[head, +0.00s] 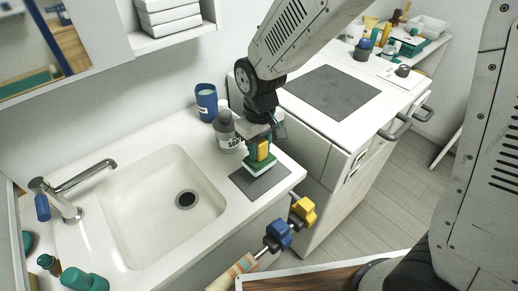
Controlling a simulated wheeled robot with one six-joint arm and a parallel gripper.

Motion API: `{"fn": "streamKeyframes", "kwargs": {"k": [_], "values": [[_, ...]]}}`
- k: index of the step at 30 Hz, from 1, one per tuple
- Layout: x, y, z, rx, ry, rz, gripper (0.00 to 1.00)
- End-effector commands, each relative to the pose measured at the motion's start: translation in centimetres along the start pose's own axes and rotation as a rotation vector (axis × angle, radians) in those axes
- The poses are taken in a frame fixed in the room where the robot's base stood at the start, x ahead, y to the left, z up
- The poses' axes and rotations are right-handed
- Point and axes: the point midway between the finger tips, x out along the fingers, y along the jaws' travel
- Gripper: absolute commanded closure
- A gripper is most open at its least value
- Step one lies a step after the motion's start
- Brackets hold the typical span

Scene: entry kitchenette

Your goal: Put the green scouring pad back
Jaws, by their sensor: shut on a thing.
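My gripper (262,148) points down over the right end of the sink counter and is shut on the green scouring pad (258,164). The pad shows as a green layer with a pale lower edge, just below the fingers. It is over the dark grey mat (262,185) on the counter. I cannot tell whether the pad touches the mat. My wrist and fingers hide part of the pad, and a yellow part shows between the fingers.
A grey bottle (227,133) and a blue cup (206,103) stand close left of my gripper. The sink basin (150,205) and tap (68,195) are further left. Blue and yellow knobs (290,225) stick out by the counter's front edge.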

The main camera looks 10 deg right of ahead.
Motion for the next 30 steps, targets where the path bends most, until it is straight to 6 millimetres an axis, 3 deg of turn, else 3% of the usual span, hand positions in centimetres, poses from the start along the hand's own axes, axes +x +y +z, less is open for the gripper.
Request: {"fn": "streamKeyframes", "kwargs": {"k": [1,4,21,22,23,24,30], "values": [[1.3,-0.1,0.3,-0.002,-0.01,-0.001,1.0],[2.6,-0.2,0.2,-0.004,-0.007,-0.001,1.0],[3.7,-0.2,0.2,-0.004,-0.006,-0.001,1.0],[3.7,-0.2,0.2,-0.004,-0.005,0.0,0.61],[3.7,-0.2,0.2,-0.004,-0.005,0.0,0.53],[3.7,-0.2,0.2,-0.004,-0.005,0.0,0.48],[3.7,-0.2,0.2,-0.004,-0.005,0.0,0.48]]}}
